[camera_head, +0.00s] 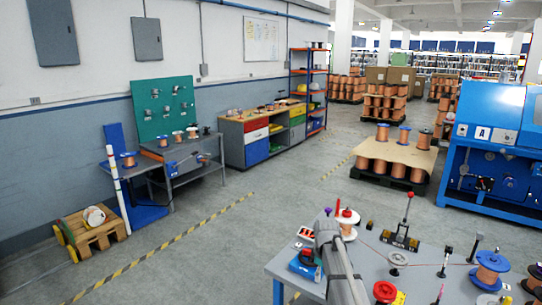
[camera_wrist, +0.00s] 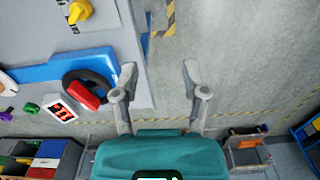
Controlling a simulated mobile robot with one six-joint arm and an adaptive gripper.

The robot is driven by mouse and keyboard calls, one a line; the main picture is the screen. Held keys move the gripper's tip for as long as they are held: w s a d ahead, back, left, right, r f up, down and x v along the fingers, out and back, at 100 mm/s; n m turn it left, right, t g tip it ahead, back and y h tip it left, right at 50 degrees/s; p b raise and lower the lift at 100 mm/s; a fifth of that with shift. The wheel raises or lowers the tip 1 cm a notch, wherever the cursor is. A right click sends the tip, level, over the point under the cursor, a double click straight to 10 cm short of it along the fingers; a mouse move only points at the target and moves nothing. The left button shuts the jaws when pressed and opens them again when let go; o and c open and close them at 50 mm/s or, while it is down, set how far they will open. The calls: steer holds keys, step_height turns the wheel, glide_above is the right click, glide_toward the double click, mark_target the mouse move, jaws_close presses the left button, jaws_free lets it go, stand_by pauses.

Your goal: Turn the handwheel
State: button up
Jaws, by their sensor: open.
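A black wheel with a red block across it (camera_wrist: 73,88) lies on a blue strip of the grey table in the wrist view; I take it to be the handwheel. In the head view, a blue unit with a red part (camera_head: 306,262) stands at the table's left edge, partly behind my grey arm. My gripper (camera_wrist: 159,73) is open and empty in the wrist view. Its left finger appears right beside the wheel's right rim; I cannot tell if they touch. Its right finger is over the floor. The head view does not show the fingertips clearly.
The grey table (camera_head: 408,268) also bears a red-knobbed lever (camera_head: 404,225), a blue spool (camera_head: 488,268) and several posts. A red-digit display (camera_wrist: 63,112) and a yellow knob (camera_wrist: 80,11) are near the wheel. Open floor (camera_head: 225,255) lies left of the table.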

steer(key=s+f+m+b, duration=0.1)
steer(key=s+m, duration=0.9)
steer(key=s, duration=1.1)
steer(key=shift+s+a+f+b, duration=0.3)
steer(key=shift+f, duration=0.05)
stand_by(1.1)
